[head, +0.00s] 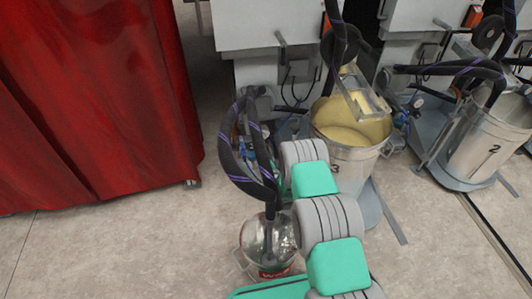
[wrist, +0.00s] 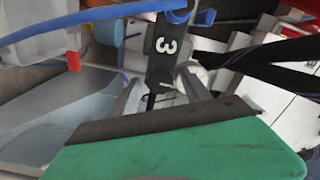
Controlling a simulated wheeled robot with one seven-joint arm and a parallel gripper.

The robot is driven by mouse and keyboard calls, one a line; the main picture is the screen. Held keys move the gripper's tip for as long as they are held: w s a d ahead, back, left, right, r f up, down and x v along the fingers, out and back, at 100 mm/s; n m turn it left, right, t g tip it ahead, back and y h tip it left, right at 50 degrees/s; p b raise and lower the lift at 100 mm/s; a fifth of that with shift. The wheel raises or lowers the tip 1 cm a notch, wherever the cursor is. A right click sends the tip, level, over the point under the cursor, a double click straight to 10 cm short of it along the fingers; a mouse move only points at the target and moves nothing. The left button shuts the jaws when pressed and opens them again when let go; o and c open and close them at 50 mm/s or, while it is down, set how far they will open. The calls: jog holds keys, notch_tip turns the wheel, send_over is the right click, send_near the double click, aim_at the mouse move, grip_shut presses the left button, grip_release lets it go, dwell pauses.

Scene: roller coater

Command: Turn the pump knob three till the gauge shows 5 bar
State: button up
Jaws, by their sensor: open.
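In the wrist view a black plate marked with a white 3 (wrist: 165,45) lies just past the fingertips of my gripper (wrist: 163,88). The jaws are open, with one finger on each side of a dark part below the plate. I cannot tell whether that part is the knob or whether the fingers touch it. No readable gauge face shows. In the head view my arm hides the gripper and most of the pump beside the steel bucket marked 3 (head: 355,163).
A blue hose (wrist: 75,25) crosses the upper left of the wrist view. In the head view black hoses (head: 228,160) loop beside my arm, and a glass vessel (head: 268,243) stands below. A red curtain (head: 90,100) hangs left. Bucket 2 (head: 490,140) is at right. Floor is clear at lower left.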

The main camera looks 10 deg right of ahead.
jog(key=s, duration=0.7)
jog(key=shift+s, duration=0.4)
